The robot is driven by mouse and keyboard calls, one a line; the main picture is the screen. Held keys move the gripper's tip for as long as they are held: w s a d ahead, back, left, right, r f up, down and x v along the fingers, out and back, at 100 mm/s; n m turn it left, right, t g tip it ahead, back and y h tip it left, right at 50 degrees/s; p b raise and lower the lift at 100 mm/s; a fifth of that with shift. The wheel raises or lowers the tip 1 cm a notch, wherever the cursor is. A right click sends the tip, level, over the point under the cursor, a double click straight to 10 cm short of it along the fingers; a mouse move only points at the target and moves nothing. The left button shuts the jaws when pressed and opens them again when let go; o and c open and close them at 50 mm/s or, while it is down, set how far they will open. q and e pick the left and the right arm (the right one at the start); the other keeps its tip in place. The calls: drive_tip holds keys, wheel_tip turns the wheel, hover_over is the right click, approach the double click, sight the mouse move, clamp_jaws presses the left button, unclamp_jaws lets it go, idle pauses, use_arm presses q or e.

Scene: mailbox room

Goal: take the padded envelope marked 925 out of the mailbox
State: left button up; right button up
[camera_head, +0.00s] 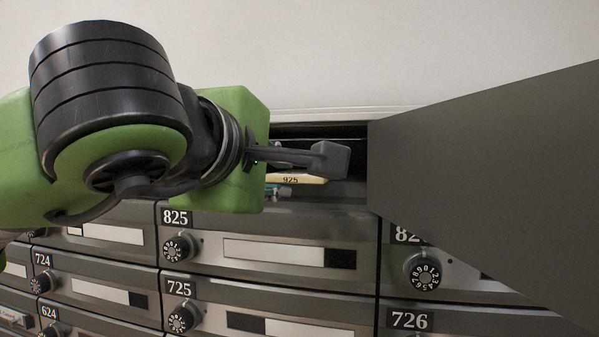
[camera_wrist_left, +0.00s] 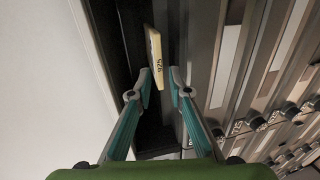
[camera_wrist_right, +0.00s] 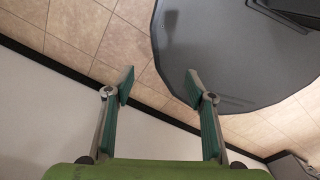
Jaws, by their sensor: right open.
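The padded envelope (camera_head: 297,179) is pale yellow and marked 925. It lies in the open mailbox (camera_head: 350,188) in the top row, with its marked edge toward me. My left gripper (camera_head: 300,158) is at the mailbox opening. In the left wrist view the envelope (camera_wrist_left: 155,62) shows between the fingertips of my left gripper (camera_wrist_left: 160,80). It is close to the left finger, and a narrow dark gap shows beside the right finger. The fingers are partly apart. My right gripper (camera_wrist_right: 160,85) is open and empty, away from the mailboxes.
The grey mailbox door (camera_head: 490,170) stands open to the right of the opening. Closed mailboxes with dials, such as 825 (camera_head: 260,225) and 725 (camera_head: 255,300), lie below. The right wrist view shows a tiled floor (camera_wrist_right: 80,28) and a dark round surface (camera_wrist_right: 245,55).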

sight(291, 178)
use_arm(q)
drive_tip(key=shift+p+x, duration=0.35)
drive_tip(key=shift+x, duration=0.45)
drive_tip(key=x, duration=0.4)
drive_tip(key=shift+b, duration=0.35)
drive_tip(key=shift+w+d, duration=0.15)
drive_tip(key=shift+w, duration=0.2)
use_arm(e)
drive_tip(key=shift+w+d+r, duration=0.25)
drive_tip(key=shift+w+d, duration=0.15)
drive_tip(key=shift+d, duration=0.15)
use_arm(q)
drive_tip(key=shift+w, duration=0.1)
use_arm(e)
drive_tip(key=shift+w, duration=0.1)
use_arm(q)
clamp_jaws()
drive_tip(key=shift+f, duration=0.1)
use_arm(e)
drive_tip(key=shift+w, duration=0.2)
use_arm(q)
drive_tip(key=shift+f, duration=0.1)
use_arm(e)
drive_tip(key=shift+a, duration=0.25)
use_arm(q)
drive_tip(key=shift+r, duration=0.3)
use_arm(e)
drive_tip(key=shift+f, duration=0.15)
